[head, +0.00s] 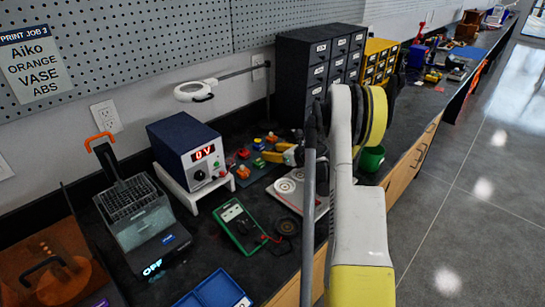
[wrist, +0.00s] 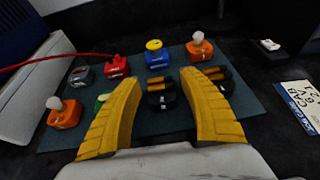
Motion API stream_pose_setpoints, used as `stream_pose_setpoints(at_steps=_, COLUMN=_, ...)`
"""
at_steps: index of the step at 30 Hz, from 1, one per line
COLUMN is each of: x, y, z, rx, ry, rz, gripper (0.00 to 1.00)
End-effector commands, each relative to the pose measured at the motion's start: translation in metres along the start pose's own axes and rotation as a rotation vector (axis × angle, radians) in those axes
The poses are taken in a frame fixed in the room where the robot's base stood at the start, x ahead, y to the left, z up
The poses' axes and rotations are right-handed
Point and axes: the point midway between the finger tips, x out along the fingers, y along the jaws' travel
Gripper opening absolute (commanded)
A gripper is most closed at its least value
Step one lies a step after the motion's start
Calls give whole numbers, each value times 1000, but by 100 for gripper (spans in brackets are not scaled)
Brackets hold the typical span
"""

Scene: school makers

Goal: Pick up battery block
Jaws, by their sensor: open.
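A battery block (wrist: 160,98), black with orange-and-black cells on top, sits on a dark teal mat (wrist: 150,119) in the wrist view. My gripper (wrist: 160,80) is open, with one yellow finger on each side of this block in the picture. I cannot tell whether the fingers touch it or how high they are above the mat. A second similar battery block (wrist: 217,76) lies just right of the right finger, partly hidden by it. In the head view my gripper (head: 282,154) is over the right side of the mat, and the blocks there are hidden.
On the mat are a red block (wrist: 116,67), a grey block (wrist: 80,76), a blue block with a yellow top (wrist: 156,57) and two orange blocks with white bulbs (wrist: 199,48) (wrist: 64,114). A power supply (head: 183,143) stands left; black drawers (head: 315,70) stand behind.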

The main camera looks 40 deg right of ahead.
Motion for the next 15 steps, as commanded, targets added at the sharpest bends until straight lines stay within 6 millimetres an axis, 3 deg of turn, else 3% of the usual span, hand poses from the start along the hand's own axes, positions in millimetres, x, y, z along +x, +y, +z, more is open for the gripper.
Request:
stream_pose_setpoints(at_steps=1, x=0, y=0, z=0, rx=0, ry=0, rz=0, gripper=42)
stream_pose_setpoints(at_steps=5, x=0, y=0, z=0, rx=0, ry=0, rz=0, gripper=4)
stream_pose_setpoints(at_steps=15, x=0, y=0, z=0, rx=0, ry=0, rz=1, gripper=3)
